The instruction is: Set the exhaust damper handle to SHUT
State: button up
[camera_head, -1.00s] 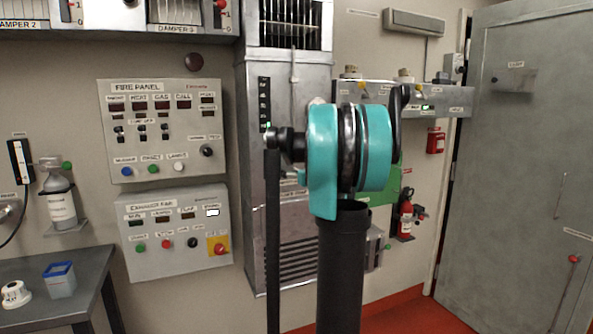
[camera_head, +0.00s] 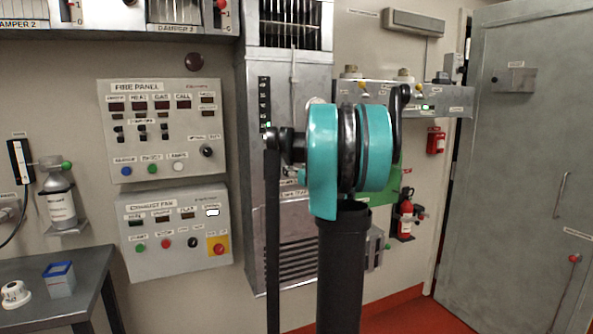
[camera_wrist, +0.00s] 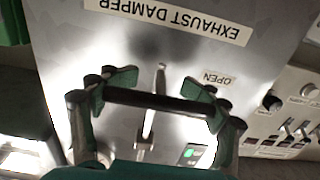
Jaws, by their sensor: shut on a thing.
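The exhaust damper plate (camera_wrist: 150,45) fills the middle of the wrist view, its EXHAUST DAMPER label upside down. The handle has a dark crossbar (camera_wrist: 158,101) and a bright metal lever (camera_wrist: 148,126) running behind it. My gripper (camera_wrist: 161,85) has one finger at each end of the crossbar and is shut on it. An OPEN label (camera_wrist: 217,78) is on the plate, right of the lever tip; I see no SHUT label. A green lamp (camera_wrist: 190,153) glows below. In the head view my arm hides the handle and my gripper.
In the head view the fire panel (camera_head: 160,95) and exhaust fan panel (camera_head: 165,268) hang left of the grey duct (camera_head: 255,190). A metal bench (camera_head: 90,278) stands at lower left. A fire extinguisher (camera_head: 405,213) and door (camera_head: 520,160) are at right, with open red floor before them.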

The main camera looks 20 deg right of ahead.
aim_at(293, 147)
notch_tip(293, 147, up, 7)
jog(key=shift+f, duration=0.2)
jog(key=shift+c, duration=0.3)
jog(key=shift+w+r, duration=0.1)
jog(key=shift+r, duration=0.25)
jog(key=shift+c, duration=0.2)
jog(key=o, duration=1.9)
jog(key=shift+o, duration=0.2)
jog(key=s, duration=1.2)
jog(key=shift+d, duration=0.2)
jog(key=shift+s, duration=0.1)
